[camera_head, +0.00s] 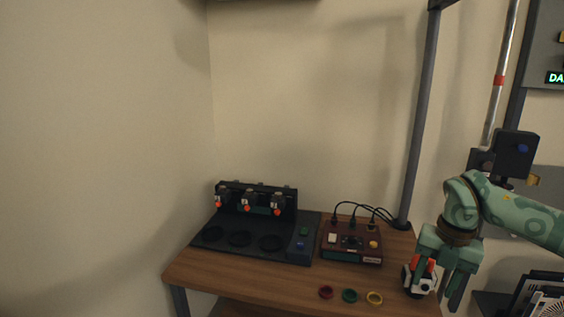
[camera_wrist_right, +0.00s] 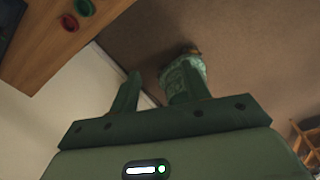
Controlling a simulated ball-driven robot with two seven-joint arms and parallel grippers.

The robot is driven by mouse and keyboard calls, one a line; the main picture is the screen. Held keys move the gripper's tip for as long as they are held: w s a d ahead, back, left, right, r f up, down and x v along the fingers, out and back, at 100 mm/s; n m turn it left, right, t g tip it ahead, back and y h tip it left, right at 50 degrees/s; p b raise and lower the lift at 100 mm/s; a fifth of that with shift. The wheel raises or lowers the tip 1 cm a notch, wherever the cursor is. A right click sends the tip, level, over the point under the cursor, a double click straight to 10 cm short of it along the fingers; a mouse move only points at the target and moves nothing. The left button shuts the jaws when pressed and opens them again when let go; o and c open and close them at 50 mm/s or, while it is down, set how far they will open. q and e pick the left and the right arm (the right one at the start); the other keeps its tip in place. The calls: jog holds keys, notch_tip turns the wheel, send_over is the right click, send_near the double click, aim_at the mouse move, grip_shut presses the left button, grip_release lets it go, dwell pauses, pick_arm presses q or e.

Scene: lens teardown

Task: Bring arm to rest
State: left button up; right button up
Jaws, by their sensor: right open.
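My right arm comes in from the right in the head view. My right gripper (camera_head: 455,285) points down by the right edge of the wooden table. In the right wrist view its jaws (camera_wrist_right: 158,82) stand apart, with nothing held between them. A small white, red and black object (camera_head: 420,278) shows just left of the gripper in the head view; part of it is hidden, and I cannot tell whether they touch. My left gripper is in neither view.
The wooden table (camera_head: 240,284) bears a black device with three heads (camera_head: 255,200), a dark red control box (camera_head: 351,242) with cables, and red (camera_head: 326,292), green (camera_head: 350,295) and yellow (camera_head: 375,297) rings. A grey post (camera_head: 422,125) rises behind. A dark rack (camera_head: 540,295) stands at lower right.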

jog(key=a+f+m+t+y, duration=0.2)
jog(key=a+f+y, duration=0.9)
jog(key=a+f, duration=0.55)
notch_tip(320, 180, down, 10)
jog(key=s+m+t, duration=0.1)
jog(key=m+t, duration=0.6)
jog(key=m, duration=0.1)
jog(key=s+d+f+m+h, duration=0.4)
jog(key=s+f+m+h, duration=0.1)
jog(key=s+f, duration=0.55)
jog(key=s+d+f+m+h, duration=0.4)
jog(key=s+f+m, duration=0.2)
jog(key=s+f, duration=0.5)
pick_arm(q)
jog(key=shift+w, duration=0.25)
pick_arm(e)
jog(key=s+d+f+m+g+h, duration=0.1)
jog(key=s+f+g, duration=0.2)
jog(key=s, duration=0.8)
jog(key=s+d+f+m+g+h, duration=0.1)
jog(key=s+f+m+g, duration=0.1)
jog(key=s, duration=0.9)
jog(key=s+d+f+m+g+h, duration=0.1)
jog(key=s+f+g, duration=0.2)
jog(key=s, duration=0.8)
jog(key=shift+s+f+m+g, duration=0.25)
jog(key=shift+f+m+g, duration=0.15)
jog(key=shift+f, duration=0.1)
